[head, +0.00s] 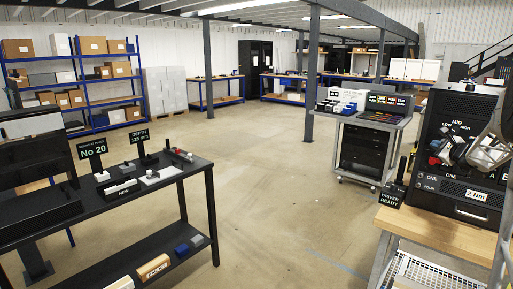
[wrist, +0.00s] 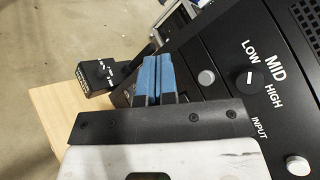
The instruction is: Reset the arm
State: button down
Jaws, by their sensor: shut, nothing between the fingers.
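My gripper (head: 441,153) is at the right in the head view, in front of a black control panel (head: 433,118). In the wrist view its blue fingertips (wrist: 155,75) are together, with nothing between them. The panel (wrist: 215,45) also fills the right of the wrist view, with a knob (wrist: 251,82) marked LOW, MID and HIGH and round buttons. The fingers overlap the panel's left part in that view; I cannot tell whether they touch it. My arm hides part of the panel's front in the head view.
A black table (head: 135,187) with small parts and signs stands at left. A wheeled cart (head: 360,150) stands behind. The floor (head: 270,200) between is clear.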

jog(key=s+a+r+n+g+y, duration=0.2)
jog(key=a+n, duration=0.1)
jog(key=a, duration=0.9)
jog(key=s+a+r+n+g+y, duration=0.15)
jog(key=a+n, duration=0.25)
jog(key=a, duration=0.7)
jog(key=s+a+n+g+y, duration=0.1)
jog(key=s+a+n+g, duration=0.2)
jog(key=s+a, duration=0.5)
jog(key=s+a+n+g+y, duration=0.1)
jog(key=s+a+n+g, duration=0.2)
jog(key=a, duration=0.9)
jog(key=s+a+f+n+g+h, duration=0.1)
jog(key=s+a+f+n, duration=0.15)
jog(key=s+a, duration=0.5)
jog(key=s+a+f+n+g+h, duration=0.1)
jog(key=s+a+f+n+g, duration=0.2)
jog(key=s, duration=0.7)
jog(key=s+a+f+n+h, duration=0.2)
jog(key=s+f+n, duration=0.1)
jog(key=s, duration=0.6)
jog(key=s+a+f+n+h, duration=0.2)
jog(key=s+n, duration=0.1)
jog(key=s, duration=0.7)
jog(key=shift+a+f+g, duration=0.35)
jog(key=shift+a+f, duration=0.05)
